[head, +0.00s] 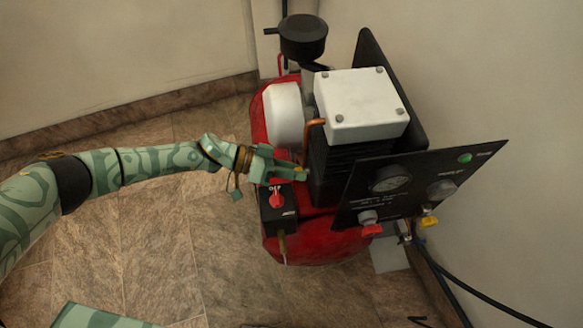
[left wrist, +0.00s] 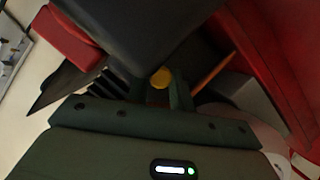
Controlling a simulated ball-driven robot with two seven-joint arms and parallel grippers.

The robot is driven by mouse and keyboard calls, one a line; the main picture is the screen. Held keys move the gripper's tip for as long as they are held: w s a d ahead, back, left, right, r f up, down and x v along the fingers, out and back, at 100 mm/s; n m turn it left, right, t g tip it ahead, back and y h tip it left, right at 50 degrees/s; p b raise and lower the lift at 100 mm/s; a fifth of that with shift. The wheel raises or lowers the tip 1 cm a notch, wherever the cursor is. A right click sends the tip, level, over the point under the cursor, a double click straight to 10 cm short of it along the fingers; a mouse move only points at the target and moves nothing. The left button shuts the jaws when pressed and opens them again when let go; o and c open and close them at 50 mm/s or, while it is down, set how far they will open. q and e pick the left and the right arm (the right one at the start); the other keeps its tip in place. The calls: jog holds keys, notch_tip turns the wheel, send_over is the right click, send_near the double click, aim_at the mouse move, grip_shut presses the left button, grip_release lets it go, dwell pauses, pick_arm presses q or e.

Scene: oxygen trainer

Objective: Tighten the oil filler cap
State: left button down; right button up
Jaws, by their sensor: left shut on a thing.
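The oil filler cap is the small yellow knob (left wrist: 160,78) between my fingers in the left wrist view. In the head view it shows as a small yellow spot (head: 306,170) at the fingertips, low on the compressor's black pump block. My left gripper (head: 299,174) reaches in from the left and is shut on the cap; it also shows in the left wrist view (left wrist: 160,88). The fingers hide part of the cap and its seat, so I cannot tell how far it is screwed in. My right gripper does not show.
The red compressor tank (head: 320,238) stands on a tiled floor by the wall corner. A black switch box with a red knob (head: 276,200) is just below my gripper. A black gauge panel (head: 420,185) is to the right. Tiled floor on the left is open.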

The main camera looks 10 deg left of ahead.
pick_arm(q)
jog(key=shift+m+t, duration=0.3)
jog(key=shift+m, duration=0.1)
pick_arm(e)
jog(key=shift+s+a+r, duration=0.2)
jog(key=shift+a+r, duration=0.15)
pick_arm(q)
jog(key=c, duration=1.2)
grip_release()
jog(key=p+v, duration=0.4)
jog(key=v, duration=1.2)
jog(key=shift+r, duration=0.25)
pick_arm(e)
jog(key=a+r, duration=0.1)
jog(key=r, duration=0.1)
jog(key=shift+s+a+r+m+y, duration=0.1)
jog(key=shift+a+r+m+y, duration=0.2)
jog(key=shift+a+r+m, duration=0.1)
pick_arm(q)
jog(key=shift+a, duration=0.15)
